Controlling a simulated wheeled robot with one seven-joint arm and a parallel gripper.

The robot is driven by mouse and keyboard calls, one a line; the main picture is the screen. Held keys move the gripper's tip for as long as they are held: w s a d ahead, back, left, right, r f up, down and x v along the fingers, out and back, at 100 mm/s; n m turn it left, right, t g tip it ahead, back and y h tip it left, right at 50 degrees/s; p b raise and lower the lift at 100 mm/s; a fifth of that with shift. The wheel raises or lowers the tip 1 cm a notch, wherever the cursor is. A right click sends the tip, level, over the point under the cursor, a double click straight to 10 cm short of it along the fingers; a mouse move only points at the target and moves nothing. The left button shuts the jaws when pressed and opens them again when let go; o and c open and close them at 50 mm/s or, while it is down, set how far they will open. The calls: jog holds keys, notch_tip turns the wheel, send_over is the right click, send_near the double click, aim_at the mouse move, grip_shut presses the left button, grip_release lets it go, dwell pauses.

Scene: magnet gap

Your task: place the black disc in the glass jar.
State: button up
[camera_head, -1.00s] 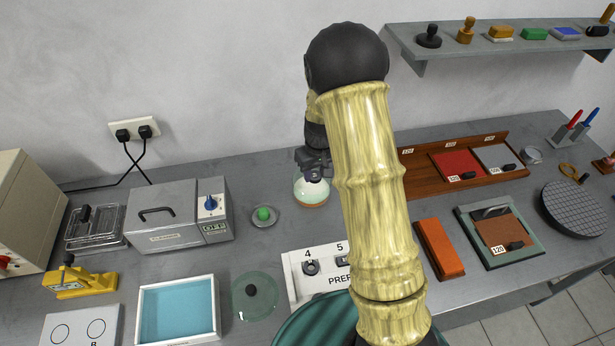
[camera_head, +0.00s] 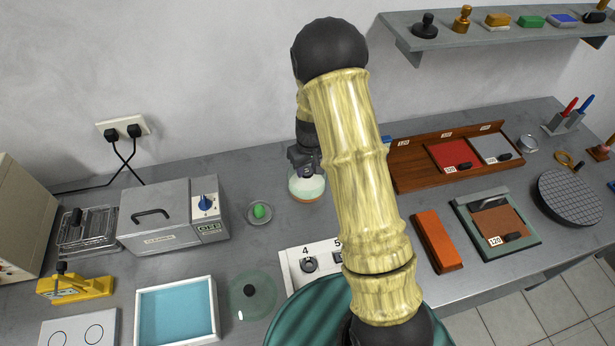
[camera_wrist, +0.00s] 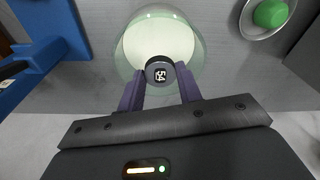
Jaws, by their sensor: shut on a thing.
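The black disc (camera_wrist: 159,73), marked with a white number that looks like 54, is pinched between the purple fingertips of my gripper (camera_wrist: 160,84) in the wrist view. The glass jar (camera_wrist: 158,37) is clear and round with a pale inside. In the wrist view the disc overlaps the jar's near rim; I cannot tell how far above the rim it is. In the head view my gripper (camera_head: 305,166) is right over the jar (camera_head: 306,188), and the disc can hardly be made out there.
A metal dish (camera_head: 271,216) with a green object (camera_head: 260,211) stands left of the jar, beside the grey machine (camera_head: 172,217). A glass lid (camera_head: 262,302) and a blue tray (camera_head: 215,325) lie in front. A blue thing (camera_wrist: 38,60) is left in the wrist view.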

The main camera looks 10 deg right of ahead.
aim_at(307, 185)
jog(key=shift+f, duration=0.45)
jog(key=shift+f, duration=0.1)
notch_tip(307, 185, down, 4)
jog(key=shift+w+f+p, duration=0.1)
jog(key=shift+w+p, duration=0.05)
jog(key=shift+p, duration=0.4)
jog(key=o, duration=1)
